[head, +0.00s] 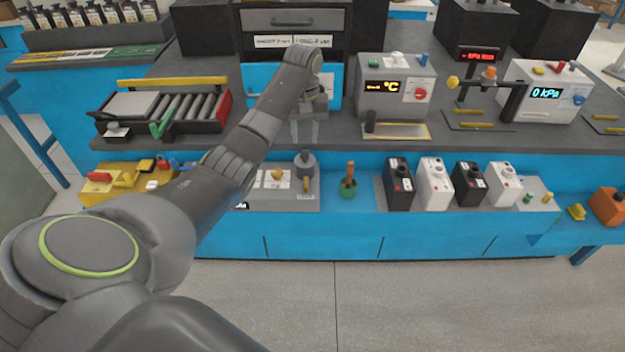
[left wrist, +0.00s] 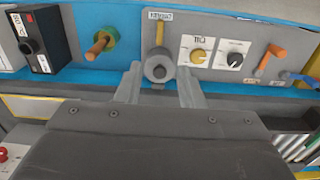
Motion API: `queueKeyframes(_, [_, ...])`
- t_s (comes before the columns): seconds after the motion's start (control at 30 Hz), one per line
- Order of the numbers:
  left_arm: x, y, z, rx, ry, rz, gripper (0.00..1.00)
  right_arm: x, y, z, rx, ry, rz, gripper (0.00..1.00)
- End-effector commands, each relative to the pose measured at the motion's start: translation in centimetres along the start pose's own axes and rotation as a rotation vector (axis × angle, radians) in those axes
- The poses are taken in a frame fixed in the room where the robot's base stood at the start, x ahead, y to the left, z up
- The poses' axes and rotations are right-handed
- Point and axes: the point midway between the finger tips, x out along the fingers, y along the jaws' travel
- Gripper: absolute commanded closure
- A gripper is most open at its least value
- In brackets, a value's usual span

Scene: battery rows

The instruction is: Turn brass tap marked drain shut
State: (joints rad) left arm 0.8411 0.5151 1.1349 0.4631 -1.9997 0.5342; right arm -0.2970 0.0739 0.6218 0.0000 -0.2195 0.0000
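The brass tap lever (head: 306,184) is on the grey panel on the lower front shelf and points from a round grey body (head: 304,160) toward the front edge. In the left wrist view the brass lever (left wrist: 160,34) runs straight between the round grey body (left wrist: 159,68) and a small label (left wrist: 160,15) too blurred to read surely. My left gripper (head: 308,138) is above and just behind the round body. In the left wrist view my left gripper (left wrist: 159,88) has its fingers apart, with the round body showing between and beyond their tips. My right gripper is not in view.
A green holder with an orange-brown handle (head: 348,180) stands right of the tap. Black and white boxes (head: 398,185) stand further right. The panel's yellow dial (left wrist: 198,56) and an orange lever (left wrist: 268,58) are beside the tap. A roller tray (head: 165,108) stands behind left.

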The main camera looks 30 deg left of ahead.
Motion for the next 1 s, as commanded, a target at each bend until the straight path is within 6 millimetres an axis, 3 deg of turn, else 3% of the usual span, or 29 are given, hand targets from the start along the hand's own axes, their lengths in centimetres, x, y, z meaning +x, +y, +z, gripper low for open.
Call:
queueKeyframes(0.17, [0.0,0.0,-0.1,-0.008,-0.006,0.000,0.65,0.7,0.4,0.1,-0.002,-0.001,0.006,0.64])
queueKeyframes(0.43, [3.0,0.0,-0.1,-0.007,-0.005,0.000,0.65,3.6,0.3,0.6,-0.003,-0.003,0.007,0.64])
queueKeyframes(0.6, [6.3,0.0,0.0,-0.007,-0.007,0.000,0.65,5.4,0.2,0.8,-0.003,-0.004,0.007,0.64])
queueKeyframes(0.67, [7.0,0.0,0.0,-0.007,-0.009,-0.001,0.65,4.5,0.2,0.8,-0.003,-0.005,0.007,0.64])
queueKeyframes(1.0, [14.0,0.0,0.1,-0.007,-0.008,0.000,0.65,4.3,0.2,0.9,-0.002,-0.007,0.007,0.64])
